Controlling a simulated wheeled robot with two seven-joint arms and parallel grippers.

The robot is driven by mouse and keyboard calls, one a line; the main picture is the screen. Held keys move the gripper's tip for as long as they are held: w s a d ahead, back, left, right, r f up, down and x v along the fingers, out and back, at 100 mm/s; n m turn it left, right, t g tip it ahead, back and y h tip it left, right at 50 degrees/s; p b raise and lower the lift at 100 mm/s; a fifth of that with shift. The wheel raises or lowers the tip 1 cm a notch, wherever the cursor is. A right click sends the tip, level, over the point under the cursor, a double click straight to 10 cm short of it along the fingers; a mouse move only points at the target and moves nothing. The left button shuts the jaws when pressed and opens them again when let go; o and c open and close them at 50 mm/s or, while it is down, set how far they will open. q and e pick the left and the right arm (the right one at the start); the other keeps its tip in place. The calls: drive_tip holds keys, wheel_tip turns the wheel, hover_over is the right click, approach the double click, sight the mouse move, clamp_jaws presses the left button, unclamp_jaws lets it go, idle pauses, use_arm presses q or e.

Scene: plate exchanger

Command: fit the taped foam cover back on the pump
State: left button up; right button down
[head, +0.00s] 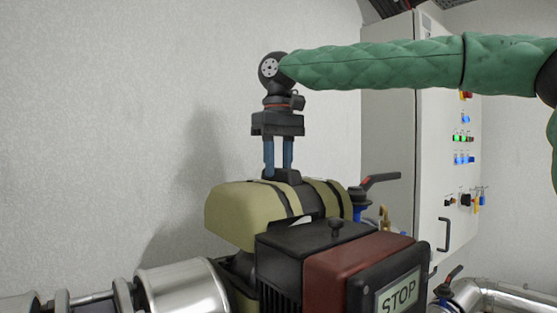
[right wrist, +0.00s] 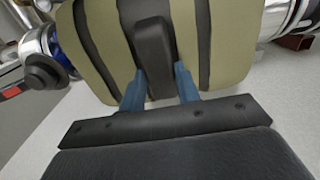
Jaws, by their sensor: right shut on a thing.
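The taped foam cover (head: 235,210) is a yellow-green block with black tape bands and a black handle (head: 282,177) on top. It sits over the pump, behind the black and dark red motor housing (head: 345,262) in the head view. My right gripper (head: 279,172) points straight down, its blue fingers shut on the handle. In the right wrist view the cover (right wrist: 104,75) fills the top middle, and the two fingers (right wrist: 160,90) flank the black handle. Whether the cover rests fully on the pump is hidden by the motor housing. My left gripper is not in view.
A silver pipe (head: 185,285) runs left from the pump. A red-handled valve (head: 375,183) stands close to the cover's right side. A control cabinet (head: 405,140) with lit buttons stands at the right. Another pipe with a valve is at lower right. A bare wall is behind.

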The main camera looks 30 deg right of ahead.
sight(279, 180)
drive_tip(key=shift+d+f, duration=0.1)
drive_tip(key=shift+f, duration=3.7)
unclamp_jaws()
drive_tip(key=shift+s, duration=0.1)
